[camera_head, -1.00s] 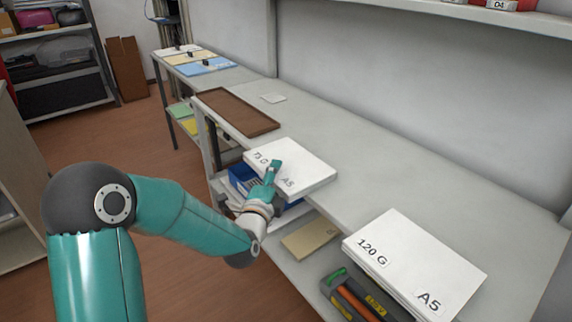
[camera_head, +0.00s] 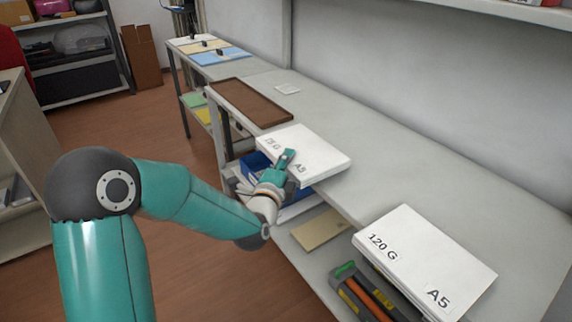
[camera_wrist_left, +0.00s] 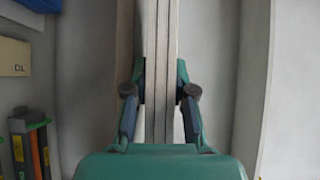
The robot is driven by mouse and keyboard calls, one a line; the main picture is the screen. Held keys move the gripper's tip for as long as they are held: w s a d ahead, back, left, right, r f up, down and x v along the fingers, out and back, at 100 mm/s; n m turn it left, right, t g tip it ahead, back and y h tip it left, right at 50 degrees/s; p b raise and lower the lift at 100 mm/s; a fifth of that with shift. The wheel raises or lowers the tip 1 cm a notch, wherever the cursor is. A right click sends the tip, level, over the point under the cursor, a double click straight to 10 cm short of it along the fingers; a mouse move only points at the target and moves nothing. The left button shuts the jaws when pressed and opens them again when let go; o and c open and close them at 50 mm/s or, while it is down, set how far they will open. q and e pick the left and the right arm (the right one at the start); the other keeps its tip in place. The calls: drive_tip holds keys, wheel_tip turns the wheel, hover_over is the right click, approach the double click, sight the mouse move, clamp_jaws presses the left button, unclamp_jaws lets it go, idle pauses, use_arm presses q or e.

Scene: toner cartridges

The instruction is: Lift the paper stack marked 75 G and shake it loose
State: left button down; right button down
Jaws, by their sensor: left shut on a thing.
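The white paper stack marked 75 G (camera_head: 316,155) and A5 lies at the front edge of the grey counter, its near edge overhanging. The first digit of its label is hard to read now. My left gripper (camera_head: 286,160) is shut on the stack's near edge, one finger on top. In the left wrist view, the gripper (camera_wrist_left: 160,98) has its fingers on both sides of the stack (camera_wrist_left: 160,50), seen edge-on as thin layers. The lower finger is hidden in the head view. My right gripper is not in view.
A second stack marked 120 G (camera_head: 425,262) sits at the near right. A brown tray (camera_head: 252,101) and a small white pad (camera_head: 287,89) lie farther back. A blue bin (camera_head: 258,166) and a tan envelope (camera_head: 318,229) are on the shelf below. The counter behind the stack is clear.

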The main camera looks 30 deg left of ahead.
use_arm(q)
wheel_tip(320, 180, up, 18)
drive_tip(key=p, duration=0.4)
drive_tip(key=shift+r+p, duration=0.2)
drive_tip(key=shift+p, duration=0.1)
drive_tip(key=shift+r+p, duration=2.45)
drive_tip(key=shift+p, duration=0.1)
drive_tip(key=shift+r, duration=0.1)
